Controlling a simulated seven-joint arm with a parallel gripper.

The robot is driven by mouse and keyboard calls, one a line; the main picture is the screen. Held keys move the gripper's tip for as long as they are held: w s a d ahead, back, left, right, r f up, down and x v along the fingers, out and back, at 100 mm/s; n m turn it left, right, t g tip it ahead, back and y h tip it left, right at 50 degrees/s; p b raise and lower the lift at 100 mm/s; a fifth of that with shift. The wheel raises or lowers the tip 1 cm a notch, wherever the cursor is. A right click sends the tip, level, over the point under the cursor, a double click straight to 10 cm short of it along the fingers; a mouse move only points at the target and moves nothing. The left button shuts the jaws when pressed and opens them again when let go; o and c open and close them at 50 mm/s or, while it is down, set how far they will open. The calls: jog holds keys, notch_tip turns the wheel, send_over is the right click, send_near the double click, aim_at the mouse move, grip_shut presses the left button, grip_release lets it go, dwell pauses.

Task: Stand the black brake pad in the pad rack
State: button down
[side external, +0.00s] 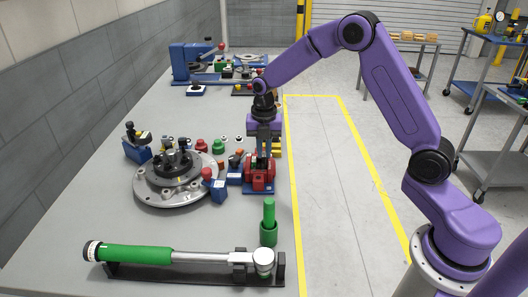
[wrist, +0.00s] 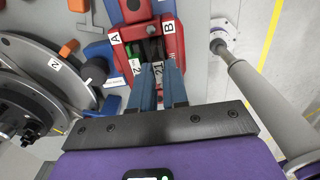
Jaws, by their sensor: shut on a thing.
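My gripper (wrist: 161,68) points down into a red caliper-like fixture (wrist: 170,45) with plates marked A and B; its blue fingers are close together. In the side view, my gripper (side external: 264,152) is directly above this red fixture (side external: 258,174), which has a blue base. A dark piece (wrist: 151,47), apparently the black brake pad, shows between the A and B plates at the fingertips. The fingers hide most of it, so I cannot tell whether it touches the fixture. I cannot pick out the pad rack with certainty.
A grey disc with a hub (side external: 178,180) stands left of the fixture, near a small blue block (side external: 215,185). A green cylinder (side external: 268,224) and a green-handled tool (side external: 140,253) are in front. Several small coloured parts lie behind. The bench's left side is clear.

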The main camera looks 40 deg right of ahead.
aim_at(264, 154)
jog(key=shift+r, duration=1.6)
jog(key=shift+r, duration=0.1)
jog(key=shift+r, duration=0.3)
notch_tip(264, 154, up, 6)
jog(key=w+d+m, duration=0.7)
jog(key=d+m, duration=0.3)
jog(key=m, duration=0.8)
jog(key=shift+s+a+f, duration=0.1)
jog(key=shift+f, duration=2.3)
jog(key=shift+s+f, duration=0.1)
jog(key=shift+f, duration=2.3)
jog(key=shift+f, duration=0.2)
jog(key=shift+f, duration=1.05)
